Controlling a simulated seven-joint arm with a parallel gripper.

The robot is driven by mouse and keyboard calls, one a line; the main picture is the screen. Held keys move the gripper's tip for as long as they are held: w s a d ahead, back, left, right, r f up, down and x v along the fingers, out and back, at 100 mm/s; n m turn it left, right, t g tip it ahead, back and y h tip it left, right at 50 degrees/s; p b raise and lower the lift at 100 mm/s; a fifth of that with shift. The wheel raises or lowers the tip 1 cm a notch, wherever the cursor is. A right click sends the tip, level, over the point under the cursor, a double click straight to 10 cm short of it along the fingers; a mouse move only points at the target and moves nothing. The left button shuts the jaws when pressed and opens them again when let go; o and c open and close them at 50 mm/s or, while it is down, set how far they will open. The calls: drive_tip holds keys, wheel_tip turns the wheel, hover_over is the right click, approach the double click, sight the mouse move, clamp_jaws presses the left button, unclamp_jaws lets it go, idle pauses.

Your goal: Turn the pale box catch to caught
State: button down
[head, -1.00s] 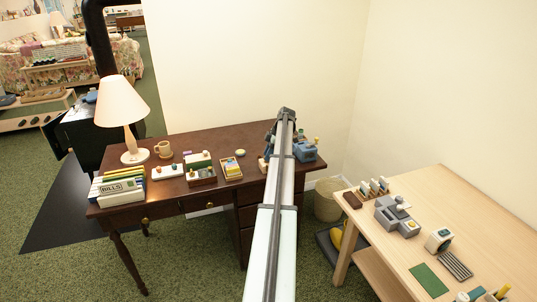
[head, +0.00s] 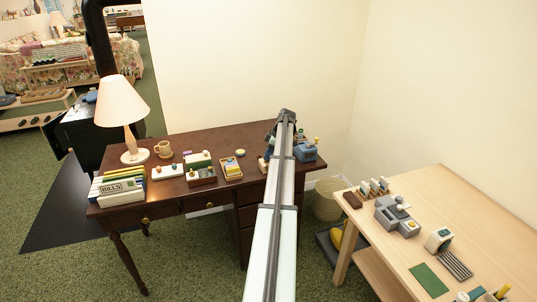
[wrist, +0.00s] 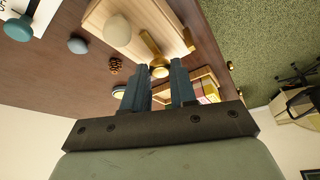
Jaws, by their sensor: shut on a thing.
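The pale wooden box (wrist: 172,22) lies on the dark desk top at the upper middle of the wrist view. A brass catch (wrist: 152,44) is on its near side, slanting across the edge, with a round end toward me. My gripper (wrist: 160,76) has its two blue-grey fingers on either side of that round end and is shut on the catch. The fingers partly cover where they touch it. In the head view my arm hides the gripper and the catch.
A tray (wrist: 208,77) is close right of the fingers. The desk (head: 222,140) has a lamp (head: 122,105) at left.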

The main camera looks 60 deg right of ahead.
drive_tip(key=m, duration=0.2)
drive_tip(key=m+h, duration=0.1)
drive_tip(key=shift+a+m, duration=0.3)
drive_tip(key=shift+m, duration=0.1)
drive_tip(key=m+h, duration=0.1)
drive_tip(key=m, duration=0.2)
drive_tip(key=shift+a+m+h, duration=0.15)
drive_tip(key=shift+m+h, duration=0.15)
drive_tip(key=shift+h, duration=0.1)
drive_tip(key=m, duration=0.2)
drive_tip(key=m+g+h, duration=0.1)
drive_tip(key=m, duration=0.1)
drive_tip(key=shift+w+a+h, duration=0.15)
drive_tip(key=shift+h, duration=0.15)
drive_tip(key=shift+w+a+m+g+h, duration=0.1)
drive_tip(key=shift+m+g+h, duration=0.15)
drive_tip(key=shift+m, duration=0.8)
drive_tip(key=shift+w+m+g+h, duration=0.1)
drive_tip(key=shift+m+g+h, duration=0.15)
drive_tip(key=shift+m, duration=0.8)
drive_tip(key=c, duration=0.9)
unclamp_jaws()
